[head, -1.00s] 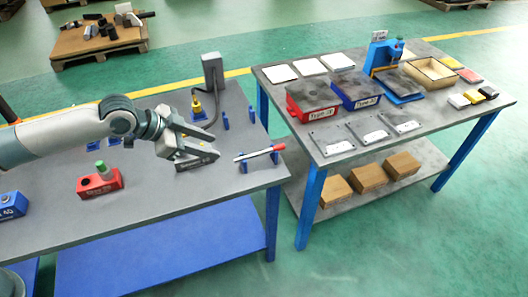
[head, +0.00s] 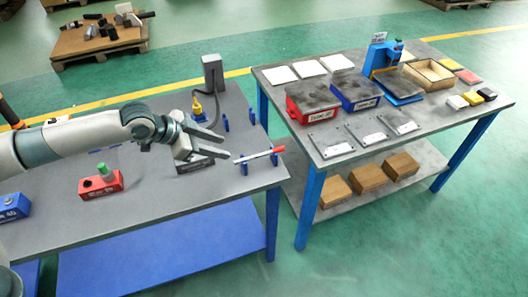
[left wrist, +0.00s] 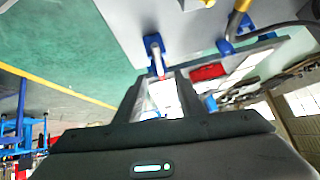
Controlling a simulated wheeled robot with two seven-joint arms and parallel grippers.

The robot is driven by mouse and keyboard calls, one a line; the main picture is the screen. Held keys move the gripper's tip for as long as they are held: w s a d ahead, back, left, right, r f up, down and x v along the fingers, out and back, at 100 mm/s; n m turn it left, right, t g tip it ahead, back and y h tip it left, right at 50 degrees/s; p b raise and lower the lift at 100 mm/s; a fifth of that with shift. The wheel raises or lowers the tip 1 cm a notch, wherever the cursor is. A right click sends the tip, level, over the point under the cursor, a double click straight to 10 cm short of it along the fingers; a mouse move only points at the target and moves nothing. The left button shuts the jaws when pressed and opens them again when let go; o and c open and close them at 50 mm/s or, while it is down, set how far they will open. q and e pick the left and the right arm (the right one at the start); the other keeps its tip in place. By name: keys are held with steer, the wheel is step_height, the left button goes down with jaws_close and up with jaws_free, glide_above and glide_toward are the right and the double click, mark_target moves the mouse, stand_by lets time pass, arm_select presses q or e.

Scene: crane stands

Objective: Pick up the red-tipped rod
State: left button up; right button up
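The red-tipped rod (head: 258,155) is thin and pale, with its red end to the right. It lies across two small blue stands near the right end of the left table. My left gripper (head: 226,152) is open and empty, just left of the rod's pale end. The rod's full length cannot be made out there. My right gripper is not in view.
Two empty blue stands (head: 225,122) are behind the rod. The right table (head: 350,160) holds bins and plates.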

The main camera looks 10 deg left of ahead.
mark_target(251, 156)
arm_select(q)
steer(key=shift+p+x, duration=0.75)
steer(key=shift+x, duration=2.6)
steer(key=shift+w, duration=0.1)
steer(key=shift+w+d+f+p, duration=0.25)
steer(key=shift+d+f+p, duration=0.1)
steer(key=shift+d+p, duration=0.3)
steer(key=p+x, duration=0.1)
steer(key=x, duration=0.2)
steer(key=shift+s+f, duration=0.1)
steer(key=shift+d+f, duration=0.1)
steer(key=shift+f, duration=0.2)
steer(key=shift+r, duration=0.1)
jaws_close()
